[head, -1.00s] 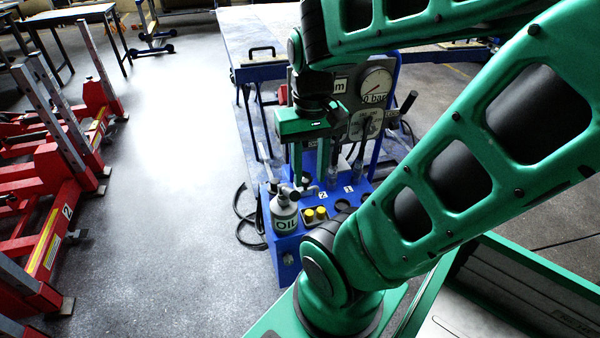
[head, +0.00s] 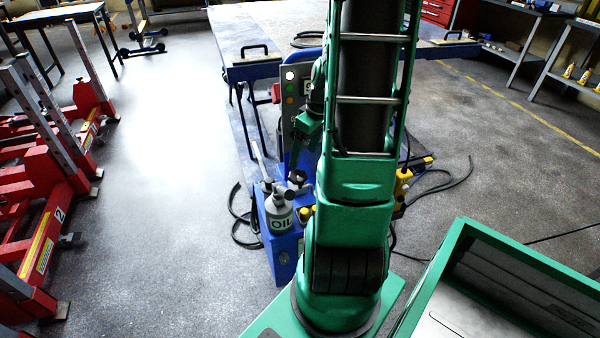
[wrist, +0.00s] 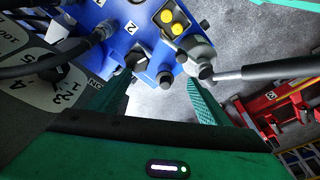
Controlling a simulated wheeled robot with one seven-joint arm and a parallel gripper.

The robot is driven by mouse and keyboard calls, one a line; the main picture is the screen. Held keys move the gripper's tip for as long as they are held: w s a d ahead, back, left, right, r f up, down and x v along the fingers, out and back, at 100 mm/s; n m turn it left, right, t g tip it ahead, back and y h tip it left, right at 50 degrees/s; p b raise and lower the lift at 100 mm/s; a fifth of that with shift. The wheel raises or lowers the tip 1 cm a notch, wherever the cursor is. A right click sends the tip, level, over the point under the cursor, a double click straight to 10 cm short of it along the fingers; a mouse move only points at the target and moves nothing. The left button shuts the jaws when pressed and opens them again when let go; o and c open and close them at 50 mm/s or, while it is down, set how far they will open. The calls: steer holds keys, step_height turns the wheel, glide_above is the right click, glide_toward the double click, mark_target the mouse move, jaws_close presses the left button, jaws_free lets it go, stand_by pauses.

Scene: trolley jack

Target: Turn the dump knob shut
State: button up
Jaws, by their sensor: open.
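The blue pump unit (head: 283,245) stands on the floor, partly hidden behind my arm in the head view. In the wrist view its blue top (wrist: 118,30) carries number labels. A black knob (wrist: 136,60), probably the dump knob, is at the edge of this top, close to the tip of my left finger. Whether they touch I cannot tell. My gripper (wrist: 155,86) is open with nothing visible held between its fingers. In the head view my gripper (head: 302,150) is above the unit, partly covered by my arm.
The OIL bottle (head: 279,212) stands on the unit; yellow caps (wrist: 173,20) are close by. A metal lever (wrist: 280,69) reaches right in the wrist view. Red lifting gear (head: 50,215) stands left. Floor between (head: 170,200) is clear.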

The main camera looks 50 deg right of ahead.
steer(key=n+t, duration=0.2)
glide_toward(299, 175)
steer(key=x, duration=0.8)
steer(key=shift+w, duration=0.1)
steer(key=c, duration=1.1)
steer(key=shift+d+m, duration=0.2)
steer(key=shift+m, duration=0.1)
steer(key=shift+a, duration=0.15)
